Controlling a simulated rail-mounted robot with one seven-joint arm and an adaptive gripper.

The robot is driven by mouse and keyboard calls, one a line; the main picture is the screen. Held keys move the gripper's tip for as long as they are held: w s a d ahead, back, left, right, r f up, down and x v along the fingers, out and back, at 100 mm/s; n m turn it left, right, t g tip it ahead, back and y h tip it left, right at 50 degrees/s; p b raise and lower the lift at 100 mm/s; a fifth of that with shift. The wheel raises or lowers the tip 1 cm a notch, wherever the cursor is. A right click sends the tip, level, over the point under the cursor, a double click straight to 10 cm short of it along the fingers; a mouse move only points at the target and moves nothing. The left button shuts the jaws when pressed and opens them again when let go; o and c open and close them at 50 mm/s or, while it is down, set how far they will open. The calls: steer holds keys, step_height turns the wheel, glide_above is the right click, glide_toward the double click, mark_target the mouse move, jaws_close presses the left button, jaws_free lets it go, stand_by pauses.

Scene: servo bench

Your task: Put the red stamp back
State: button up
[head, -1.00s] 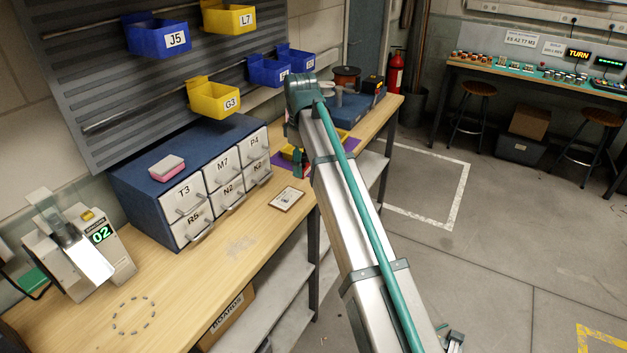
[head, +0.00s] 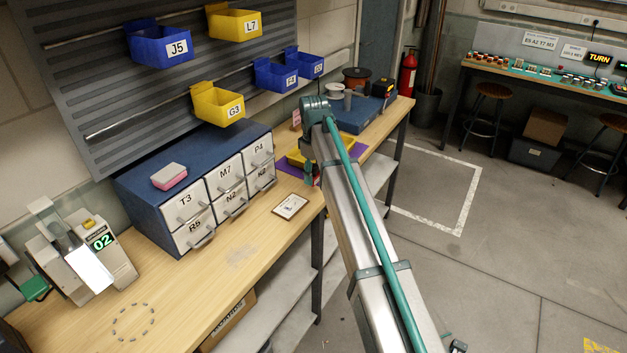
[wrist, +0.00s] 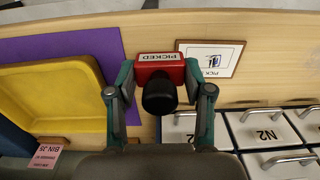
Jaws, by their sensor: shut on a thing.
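The red stamp (wrist: 160,68) shows in the wrist view, with a label reading PICKED and a round black handle (wrist: 160,97). My gripper (wrist: 160,76) is shut on it, one teal finger on each side. The stamp is in front of the bench top, close beside a framed card (wrist: 209,59) that bears a stamp picture and partly covered lettering. I cannot tell whether the stamp touches the bench. In the head view the card (head: 290,206) lies on the bench in front of the drawers.
A yellow tray (wrist: 50,95) on a purple mat (wrist: 112,45) is left of my gripper in the wrist view. The drawer cabinet (head: 130,197) stands behind the card, its handles sticking out. The bench front (head: 240,255) is mostly clear. Bins hang above.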

mark_target(314, 192)
steer(key=shift+w+a+f+p, duration=0.15)
steer(key=shift+w+f+p, duration=0.25)
steer(key=shift+w+f, duration=1)
steer(key=shift+f+p, duration=0.3)
steer(key=shift+f, duration=1.45)
steer(key=shift+f, duration=0.2)
steer(key=o, duration=0.9)
steer(key=shift+r, duration=0.1)
step_height(314, 192, up, 12)
steer(key=b, duration=0.2)
steer(key=shift+r+b, duration=0.15)
steer(key=shift+b, duration=0.15)
